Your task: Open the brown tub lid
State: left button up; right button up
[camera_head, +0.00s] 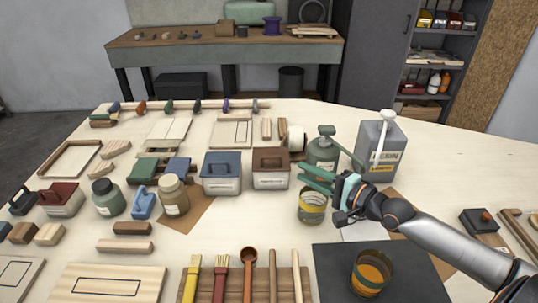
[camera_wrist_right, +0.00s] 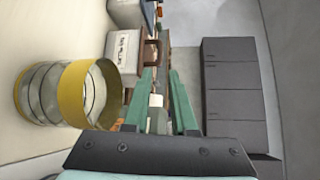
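The brown-lidded tub (camera_head: 270,178) stands upright near the middle of the bench, with a pale body and a label. Its brown lid (camera_head: 270,155) sits shut on top and has a raised handle. In the right wrist view the lid (camera_wrist_right: 151,48) appears sideways, beyond the fingertips. My right gripper (camera_head: 301,173) has teal fingers pointing left toward the tub, just to its right. The fingers are apart with nothing between them, as the right wrist view (camera_wrist_right: 161,72) also shows. My left gripper is out of view.
A yellow-banded glass jar (camera_head: 312,215) stands just below my right gripper; it looms close in the right wrist view (camera_wrist_right: 85,95). A blue-lidded tub (camera_head: 221,180) stands left of the brown one. A green bottle (camera_head: 323,150) and grey canister (camera_head: 380,150) stand behind the gripper.

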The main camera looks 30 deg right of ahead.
aim_at(274, 158)
jog(key=x, duration=1.1)
jog(key=shift+w+a, duration=0.15)
jog(key=shift+w, duration=0.1)
jog(key=shift+c, duration=0.4)
grip_shut()
dwell(0.9)
